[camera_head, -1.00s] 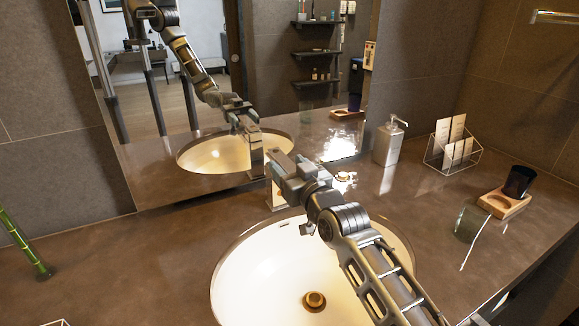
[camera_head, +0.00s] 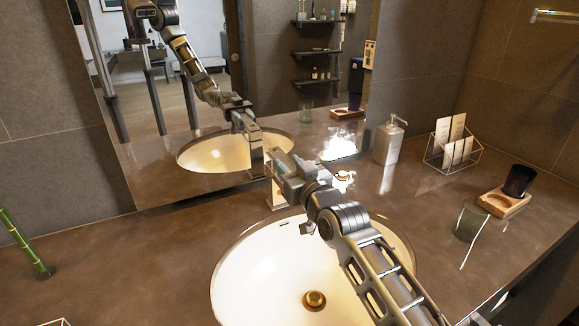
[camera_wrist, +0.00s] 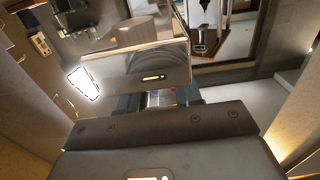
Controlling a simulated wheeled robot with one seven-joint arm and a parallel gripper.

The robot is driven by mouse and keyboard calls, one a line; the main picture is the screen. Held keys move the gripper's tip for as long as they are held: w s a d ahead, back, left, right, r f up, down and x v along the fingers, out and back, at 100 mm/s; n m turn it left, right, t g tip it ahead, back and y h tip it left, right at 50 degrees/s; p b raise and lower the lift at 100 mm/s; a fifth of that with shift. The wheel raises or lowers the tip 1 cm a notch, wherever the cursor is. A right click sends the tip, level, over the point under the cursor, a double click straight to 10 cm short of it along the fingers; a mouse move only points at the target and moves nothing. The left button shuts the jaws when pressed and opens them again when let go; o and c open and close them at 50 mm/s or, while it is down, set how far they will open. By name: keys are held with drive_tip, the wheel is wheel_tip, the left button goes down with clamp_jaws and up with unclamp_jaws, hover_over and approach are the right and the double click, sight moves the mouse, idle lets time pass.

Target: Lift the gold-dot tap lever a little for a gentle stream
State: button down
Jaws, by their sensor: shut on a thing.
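The tap (camera_head: 277,196) stands at the back rim of the sink, its upper part largely hidden by my gripper (camera_head: 275,165). My gripper is shut on the tap lever at the top of the tap. In the wrist view, a shiny chrome block with a small gold oblong mark, seemingly the tap lever (camera_wrist: 130,70), lies just beyond my gripper (camera_wrist: 160,98). The fingertip contact is partly hidden there. The white oval sink (camera_head: 250,285) lies below, with a gold drain (camera_head: 314,300). No water stream can be made out.
A large mirror (camera_head: 215,115) behind the tap reflects my arm. To the right on the counter (camera_head: 120,275) are a soap dispenser (camera_head: 388,142), a wire card holder (camera_head: 450,148), a clear glass (camera_head: 468,222) and a wooden tray (camera_head: 512,208) with a dark cup. A green bamboo-like stalk (camera_head: 25,245) is at left.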

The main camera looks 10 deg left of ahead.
drive_tip(key=shift+w+r, duration=0.1)
drive_tip(key=shift+r, duration=0.85)
drive_tip(key=c, duration=1)
unclamp_jaws()
drive_tip(key=shift+c, duration=0.2)
drive_tip(key=shift+o, duration=1.4)
drive_tip(key=shift+f, duration=0.15)
drive_tip(key=shift+f+b, duration=0.1)
drive_tip(key=shift+b, duration=0.2)
drive_tip(key=shift+s+d, duration=0.15)
drive_tip(key=shift+s, duration=0.1)
drive_tip(key=b+v, duration=0.1)
drive_tip(key=v, duration=0.6)
drive_tip(key=shift+b, duration=0.3)
drive_tip(key=shift+s+d, duration=0.1)
drive_tip(key=shift+s, duration=0.1)
